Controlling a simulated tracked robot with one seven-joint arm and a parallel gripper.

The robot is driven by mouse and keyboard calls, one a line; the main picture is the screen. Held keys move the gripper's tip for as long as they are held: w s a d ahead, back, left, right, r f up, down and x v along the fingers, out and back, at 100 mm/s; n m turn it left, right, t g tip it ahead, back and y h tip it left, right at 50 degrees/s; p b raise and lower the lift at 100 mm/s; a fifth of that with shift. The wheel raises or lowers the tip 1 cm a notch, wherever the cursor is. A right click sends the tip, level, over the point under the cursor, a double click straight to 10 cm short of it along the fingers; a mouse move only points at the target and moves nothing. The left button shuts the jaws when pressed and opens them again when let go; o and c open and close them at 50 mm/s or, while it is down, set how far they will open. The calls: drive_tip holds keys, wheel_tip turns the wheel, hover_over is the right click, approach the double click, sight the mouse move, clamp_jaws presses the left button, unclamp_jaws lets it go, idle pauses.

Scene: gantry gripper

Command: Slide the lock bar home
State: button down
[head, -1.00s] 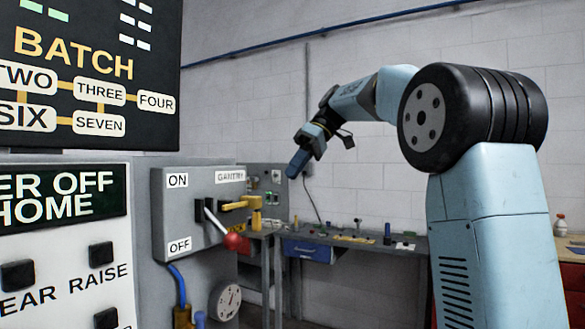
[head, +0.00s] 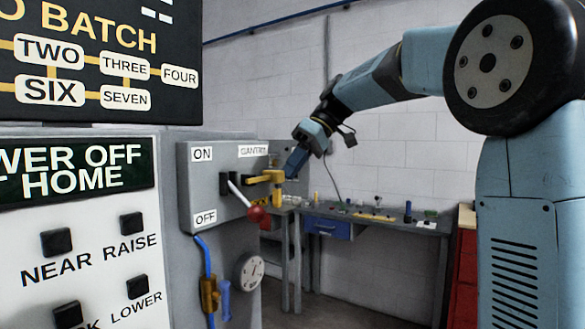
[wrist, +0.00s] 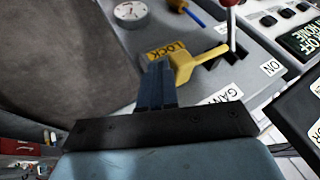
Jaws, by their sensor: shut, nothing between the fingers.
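The yellow lock bar (head: 268,177) sticks out of the grey switch box (head: 206,176), beside the lever with a red knob (head: 256,213). The knob hangs down toward the OFF label. In the wrist view, the bar (wrist: 193,63) lies beside the yellow LOCK label (wrist: 166,51), its far end near the lever's slots. My gripper (head: 291,168) is shut and empty at the bar's outer end. In the wrist view, my shut fingers (wrist: 157,80) are just left of the bar's broad end; I cannot tell whether they touch it.
A panel with NEAR, RAISE and LOWER buttons (head: 90,240) stands to the left, below a BATCH board (head: 90,60). A round gauge (head: 249,270) and blue pipe (head: 206,260) sit below the box. A bench (head: 390,222) with small items stands behind.

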drive_tip(key=shift+s+a, duration=0.75)
drive_tip(key=shift+s, duration=0.2)
drive_tip(key=shift+s+a, duration=0.7)
drive_tip(key=shift+s, duration=0.25)
drive_tip(key=shift+w, duration=0.1)
approach(279, 172)
drive_tip(key=w+d, duration=0.3)
drive_tip(key=s+d+f+m+t+h, duration=0.2)
drive_tip(key=s+d+f+m, duration=0.2)
drive_tip(key=s+f, duration=0.4)
drive_tip(key=s+d+f+m+t+h, duration=0.2)
drive_tip(key=s+d+f+m, duration=0.1)
drive_tip(key=s+f, duration=0.5)
drive_tip(key=s+d+f+m+t+h, duration=0.3)
drive_tip(key=s+d+f+m, duration=0.1)
drive_tip(key=s+f, duration=0.4)
wheel_tip(279, 172, down, 3)
drive_tip(key=shift+d+r+m, duration=0.1)
drive_tip(key=shift+d+m, duration=0.2)
drive_tip(key=shift+d, duration=0.3)
